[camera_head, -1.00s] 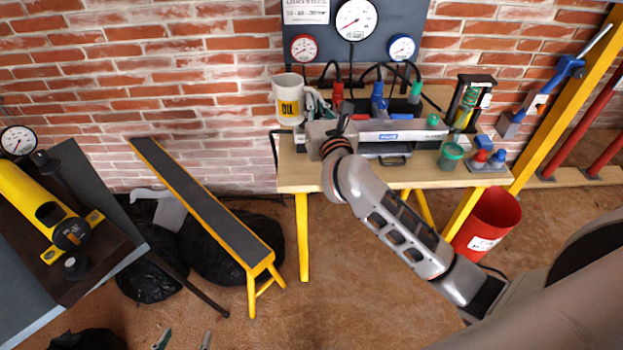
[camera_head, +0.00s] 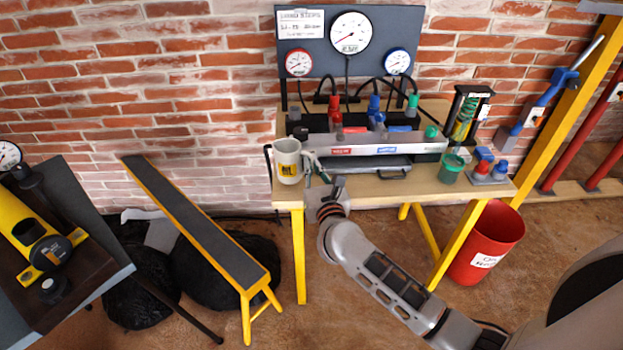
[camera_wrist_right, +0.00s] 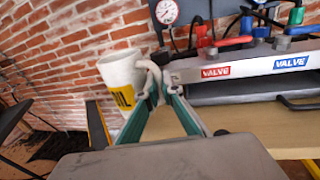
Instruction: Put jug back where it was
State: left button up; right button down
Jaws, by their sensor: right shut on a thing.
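The jug (camera_head: 287,161), off-white with a yellow label, shows upright at the front left corner of the workbench (camera_head: 440,190) in the head view. In the right wrist view the jug (camera_wrist_right: 118,72) leans a little in the picture, and its handle is between the green fingers. My right gripper (camera_head: 312,165) comes from the jug's right side and is shut on the handle. It also shows in the right wrist view (camera_wrist_right: 152,80). I cannot tell whether the jug's base touches the bench top. My left gripper is not in view.
The grey valve manifold (camera_head: 375,145) stands right of the jug, below a gauge panel (camera_head: 400,25). A green pot (camera_head: 452,168) and small bottles stand at the bench's right. A red bucket (camera_head: 487,245) is beside the bench. A yellow-legged sloping board (camera_head: 195,220) stands left.

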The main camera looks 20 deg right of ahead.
notch_tip(320, 180, down, 4)
jog(key=shift+r+b, duration=0.1)
jog(key=shift+b, duration=0.6)
jog(key=shift+f, duration=0.2)
jog(key=shift+r, duration=0.15)
jog(key=shift+f, duration=0.3)
jog(key=c, duration=2.2)
grip_release()
jog(key=shift+r, duration=0.1)
